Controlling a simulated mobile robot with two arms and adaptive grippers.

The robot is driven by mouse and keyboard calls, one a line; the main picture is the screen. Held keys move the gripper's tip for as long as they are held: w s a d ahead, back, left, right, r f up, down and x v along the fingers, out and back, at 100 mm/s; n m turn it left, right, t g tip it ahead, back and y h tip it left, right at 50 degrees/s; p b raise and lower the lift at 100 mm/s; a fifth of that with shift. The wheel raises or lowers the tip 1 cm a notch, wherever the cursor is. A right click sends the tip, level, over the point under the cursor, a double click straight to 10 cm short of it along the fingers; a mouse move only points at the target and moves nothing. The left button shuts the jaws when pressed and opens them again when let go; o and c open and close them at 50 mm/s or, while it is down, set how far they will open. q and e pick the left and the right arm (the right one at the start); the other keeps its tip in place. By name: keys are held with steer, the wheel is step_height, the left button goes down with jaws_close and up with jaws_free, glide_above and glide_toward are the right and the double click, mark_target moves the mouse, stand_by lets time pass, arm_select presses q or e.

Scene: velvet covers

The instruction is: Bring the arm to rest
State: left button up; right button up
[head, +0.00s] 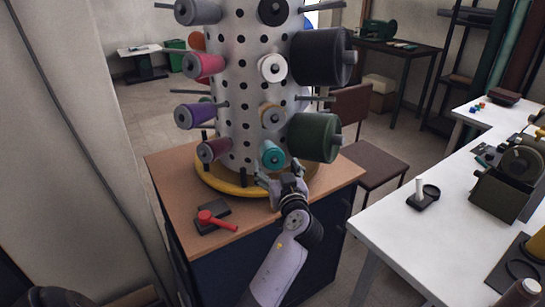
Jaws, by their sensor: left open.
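My left gripper (279,174) is at the end of my left arm, which rises from the bottom middle of the head view. Its fingers are spread and I see nothing between them. It is just in front of and below a teal spool (272,155) on the grey perforated column (246,125). I cannot tell whether the fingertips touch the spool or the column. My right gripper is not in view.
The column stands on a yellow round base (225,187) on a wooden-topped cabinet (172,167). Large green (313,137) and dark grey (318,58) spools stick out on its right. A red-handled tool (217,221) lies at the cabinet's front left. A white table (385,222) is at right.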

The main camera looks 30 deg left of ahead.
arm_select(q)
steer(key=shift+v, duration=2.2)
